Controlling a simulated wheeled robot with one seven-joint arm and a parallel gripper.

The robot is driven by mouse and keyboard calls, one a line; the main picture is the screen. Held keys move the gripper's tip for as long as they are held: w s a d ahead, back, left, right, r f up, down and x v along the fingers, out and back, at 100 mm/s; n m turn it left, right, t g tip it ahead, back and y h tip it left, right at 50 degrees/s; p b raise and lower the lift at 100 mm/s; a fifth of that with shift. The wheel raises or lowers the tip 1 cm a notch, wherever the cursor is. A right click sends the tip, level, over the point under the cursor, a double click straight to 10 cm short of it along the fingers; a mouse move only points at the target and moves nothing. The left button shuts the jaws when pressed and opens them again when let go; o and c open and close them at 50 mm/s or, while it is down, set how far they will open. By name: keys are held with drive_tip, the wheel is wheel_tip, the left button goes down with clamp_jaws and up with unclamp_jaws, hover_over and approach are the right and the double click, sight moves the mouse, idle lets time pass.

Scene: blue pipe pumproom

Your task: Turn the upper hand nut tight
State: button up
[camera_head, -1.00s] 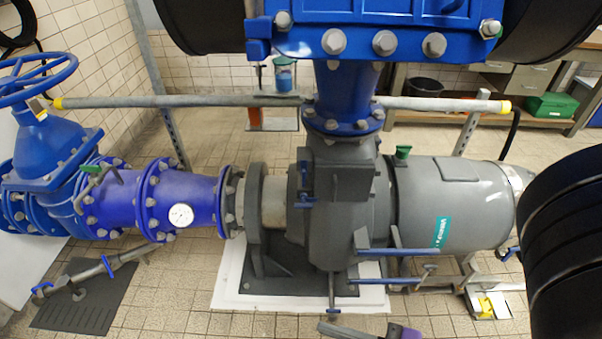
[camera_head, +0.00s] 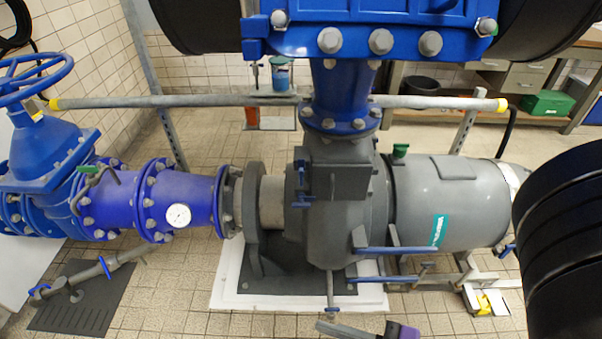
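A small blue hand nut with a crossbar (camera_head: 301,178) sits on the left front of the grey pump housing (camera_head: 350,222), and I take it for the upper hand nut. A small fitting with a blue part (camera_head: 331,300) hangs low in front of the same housing. Two blue bars, an upper one (camera_head: 410,250) and a lower one (camera_head: 388,280), stick out to the right of the housing. I cannot tell how tight the nut is. My gripper is not clearly seen in this view, and nothing visibly touches the nut.
Blue flanged pipe (camera_head: 180,200) with a gauge runs left to a handwheel valve (camera_head: 45,150). A grey motor cylinder (camera_head: 455,205) stands right. A grey-purple object (camera_head: 400,331) is cut off at the bottom edge. A large black ridged shape (camera_head: 570,240) blocks the right side.

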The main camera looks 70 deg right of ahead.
drive_tip(key=w+d+f+m+t+h+b, duration=0.25)
drive_tip(key=w+d+f+h+b, duration=0.2)
drive_tip(key=w+d, duration=0.4)
drive_tip(key=w+d+f+m+t+h+b, duration=0.25)
drive_tip(key=w+d+m+h+b, duration=0.2)
drive_tip(key=w+d, duration=0.35)
drive_tip(key=m+g+h+b, duration=0.3)
drive_tip(key=m+g+h, duration=0.3)
drive_tip(key=h, duration=0.4)
approach(301, 176)
drive_tip(key=w+a+r, duration=0.3)
drive_tip(key=w+r, duration=0.2)
drive_tip(key=r, duration=0.1)
drive_tip(key=shift+w+d+f+m+g+h+b, duration=0.1)
drive_tip(key=shift+d+f+g+h, duration=0.15)
drive_tip(key=shift+d+g, duration=1.1)
drive_tip(key=shift+w+d+f+m+g+h+b, duration=0.1)
drive_tip(key=shift+d+g+h, duration=0.2)
drive_tip(key=shift+d, duration=2)
drive_tip(key=shift+w+d+f+m+g+h+b, duration=0.1)
drive_tip(key=shift+d+f+g+h, duration=0.15)
drive_tip(key=shift+d+g, duration=1.1)
drive_tip(key=shift+d+t, duration=0.3)
drive_tip(key=shift+d, duration=0.2)
clamp_jaws()
